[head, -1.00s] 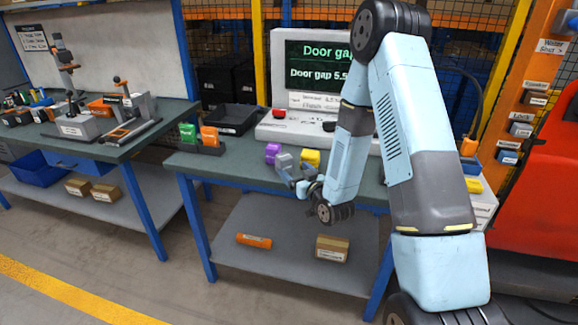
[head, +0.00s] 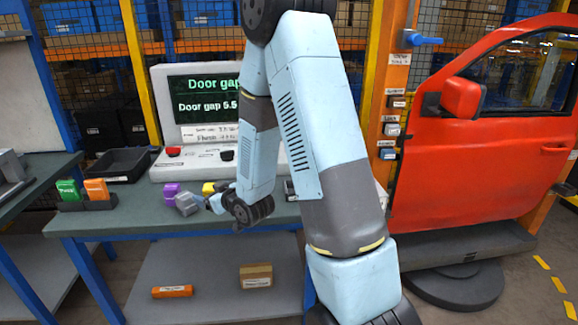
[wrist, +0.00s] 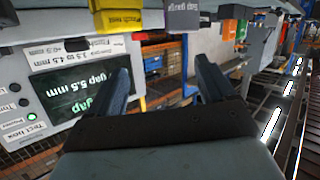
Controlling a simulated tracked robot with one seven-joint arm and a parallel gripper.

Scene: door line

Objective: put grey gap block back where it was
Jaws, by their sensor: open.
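The grey gap block (head: 187,204) stands on the green bench top beside a purple block (head: 171,194). A yellow block (head: 208,188) is to its right. In the upside-down wrist view, the grey block (wrist: 190,14) with a "gauge" label is at the top edge, its upper part cut off. In the head view my gripper (head: 213,203) is low, close to the right of the grey block; contact cannot be told.
A monitor (head: 205,105) reading "Door gap" stands behind. Green (head: 68,190) and orange (head: 96,189) blocks stand in a dark holder at left, near a black tray (head: 120,165). An orange post (head: 395,70) with labelled holders and a red car door (head: 480,140) are at right.

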